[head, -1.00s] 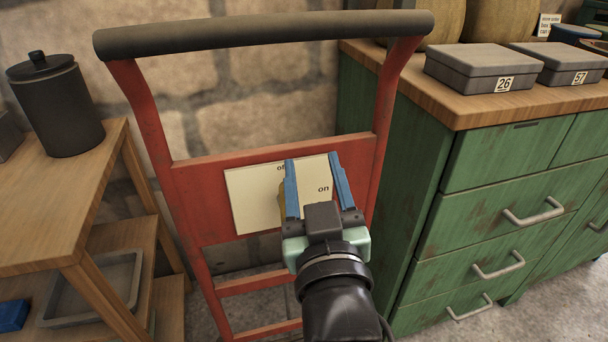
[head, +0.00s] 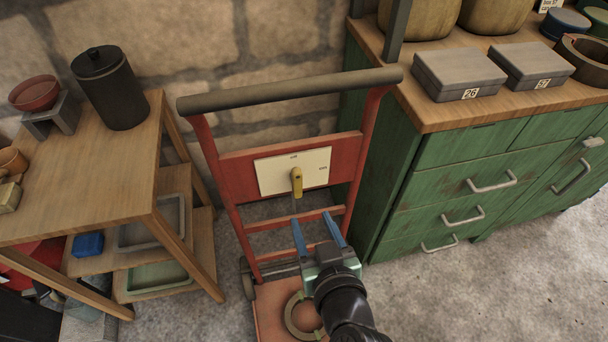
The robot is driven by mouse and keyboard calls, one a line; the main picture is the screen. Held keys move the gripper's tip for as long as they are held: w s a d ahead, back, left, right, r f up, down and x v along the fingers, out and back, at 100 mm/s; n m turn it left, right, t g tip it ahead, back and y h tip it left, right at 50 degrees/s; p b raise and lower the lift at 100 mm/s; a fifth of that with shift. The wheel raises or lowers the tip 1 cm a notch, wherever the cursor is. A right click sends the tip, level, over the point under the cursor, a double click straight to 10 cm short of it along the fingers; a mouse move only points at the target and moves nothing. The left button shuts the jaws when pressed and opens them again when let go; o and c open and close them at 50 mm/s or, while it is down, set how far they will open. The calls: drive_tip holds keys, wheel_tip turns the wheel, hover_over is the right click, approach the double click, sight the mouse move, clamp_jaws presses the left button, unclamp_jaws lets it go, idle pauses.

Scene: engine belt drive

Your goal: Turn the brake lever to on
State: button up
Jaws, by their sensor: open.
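The brake lever (head: 296,182) has a yellow grip and sits on a cream plate (head: 272,174) fixed to the red hand truck (head: 238,182). The grip stands about upright at the plate's lower middle. The plate has small marks at its top and right edges, too small to read now. My gripper (head: 316,219), with two blue fingers, is open and empty. In the picture it is below and a little right of the lever, apart from it.
A wooden shelf table (head: 70,206) with a black canister (head: 112,90) stands on the left. A green drawer cabinet (head: 410,190) with grey boxes (head: 460,72) stands on the right. A ring (head: 290,318) lies on the truck's base. Floor is free at lower right.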

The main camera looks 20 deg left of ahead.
sight(298, 188)
drive_tip(key=b+x, duration=0.1)
drive_tip(key=x, duration=1.2)
drive_tip(key=shift+c, duration=0.2)
clamp_jaws()
